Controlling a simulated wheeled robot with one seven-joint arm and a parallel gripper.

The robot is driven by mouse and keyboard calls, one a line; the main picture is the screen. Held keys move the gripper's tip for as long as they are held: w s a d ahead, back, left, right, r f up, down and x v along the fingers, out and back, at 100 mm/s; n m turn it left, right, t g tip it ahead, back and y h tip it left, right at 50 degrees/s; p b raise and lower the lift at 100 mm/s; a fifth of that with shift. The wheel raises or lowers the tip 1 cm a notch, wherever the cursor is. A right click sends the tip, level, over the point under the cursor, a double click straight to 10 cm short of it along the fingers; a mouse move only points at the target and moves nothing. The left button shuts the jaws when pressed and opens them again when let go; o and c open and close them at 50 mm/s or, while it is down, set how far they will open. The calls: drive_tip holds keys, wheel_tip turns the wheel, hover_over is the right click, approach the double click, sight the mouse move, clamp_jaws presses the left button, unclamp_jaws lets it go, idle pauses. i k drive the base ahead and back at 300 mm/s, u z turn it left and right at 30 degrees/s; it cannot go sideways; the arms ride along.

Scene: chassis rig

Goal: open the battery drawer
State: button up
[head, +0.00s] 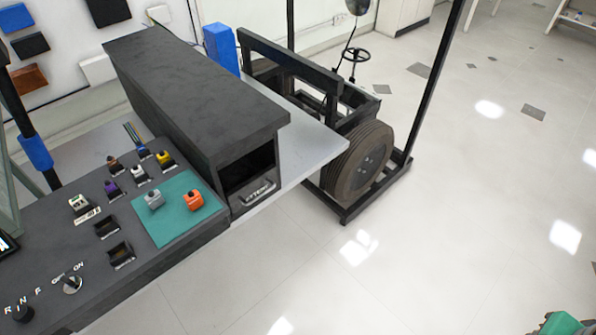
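The battery drawer (258,191) is at the front end of a long dark housing (190,85), near the picture's middle.
A dark console (120,215) with a teal pad (180,212), an orange block (194,200) and several small blocks adjoins the housing on the left. A wheel (362,160) on a black frame stands right. A teal part (565,324) shows bottom right. Floor in front is clear.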

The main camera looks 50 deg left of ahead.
sight(235, 171)
drive_tip(key=i, duration=0.5)
drive_tip(key=u, duration=3.55)
drive_tip(key=i, duration=0.5)
drive_tip(key=u, duration=0.1)
